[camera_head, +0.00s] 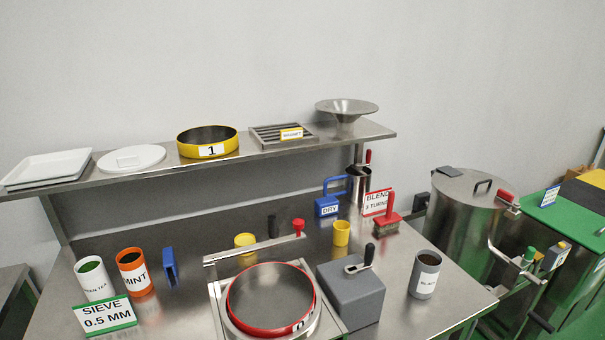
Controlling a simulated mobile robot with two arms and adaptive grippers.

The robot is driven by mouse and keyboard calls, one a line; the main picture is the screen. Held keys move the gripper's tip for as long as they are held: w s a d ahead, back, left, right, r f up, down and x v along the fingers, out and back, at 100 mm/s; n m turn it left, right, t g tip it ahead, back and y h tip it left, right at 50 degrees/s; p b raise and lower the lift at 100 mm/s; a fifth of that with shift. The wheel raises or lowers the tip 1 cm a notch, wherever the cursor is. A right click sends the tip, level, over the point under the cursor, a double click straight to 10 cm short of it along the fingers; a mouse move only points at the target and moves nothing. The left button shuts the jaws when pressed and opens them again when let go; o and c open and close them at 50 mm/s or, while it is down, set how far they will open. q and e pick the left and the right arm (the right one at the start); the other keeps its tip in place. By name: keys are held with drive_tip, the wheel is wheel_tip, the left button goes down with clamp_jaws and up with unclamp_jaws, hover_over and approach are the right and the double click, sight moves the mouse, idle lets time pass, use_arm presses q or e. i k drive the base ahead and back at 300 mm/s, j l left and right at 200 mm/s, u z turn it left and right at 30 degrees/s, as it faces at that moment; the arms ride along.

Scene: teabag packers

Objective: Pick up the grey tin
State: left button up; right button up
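The grey tin (424,276) stands upright on the steel worktop (395,314), near its right end. It has a white label, only partly readable, and dark contents at its open top. It stands apart to the right of a grey box with a crank handle. Nothing touches or covers it. Neither of my grippers shows in the head view.
Left of the tin are the grey crank box (350,297) and the red-rimmed sieve (271,300). A white tin (94,280) and an orange MINT tin (134,274) stand farther left. A red-handled brush (387,215) is behind the tin. A steel drum (462,222) stands right.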

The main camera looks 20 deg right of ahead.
sight(427, 265)
drive_tip(key=l+z, duration=0.15)
drive_tip(key=z, duration=1.25)
